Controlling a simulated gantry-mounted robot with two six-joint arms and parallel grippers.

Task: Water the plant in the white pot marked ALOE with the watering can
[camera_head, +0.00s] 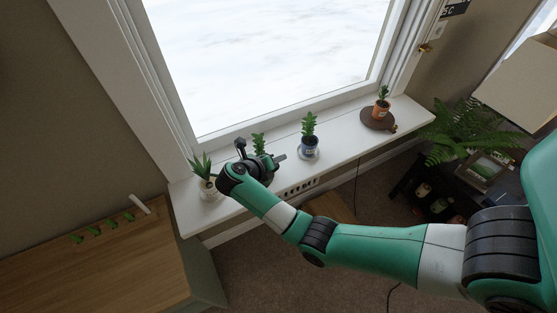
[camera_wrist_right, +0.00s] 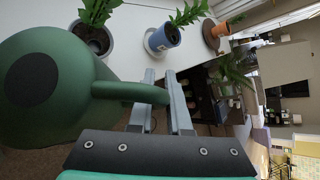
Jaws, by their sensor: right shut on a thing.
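The white pot (camera_head: 208,193) with a spiky aloe-like plant (camera_head: 202,167) stands at the left end of the white window sill; its marking is too small to read. My right gripper (camera_head: 276,160) is over the sill, to the right of this pot. In the right wrist view, my right gripper (camera_wrist_right: 163,100) is shut on the handle of the dark green watering can (camera_wrist_right: 85,112). The can's body fills the left of that view, and its spout is not clear there. My arm hides much of the can in the head view. My left gripper is not in view.
A leafy plant (camera_head: 258,142) stands behind my gripper. A blue pot (camera_head: 309,150) and a terracotta pot (camera_head: 381,109) on a round brown board stand farther right on the sill (camera_head: 345,140). A wooden cabinet (camera_head: 110,265) is at lower left. The window is behind the sill.

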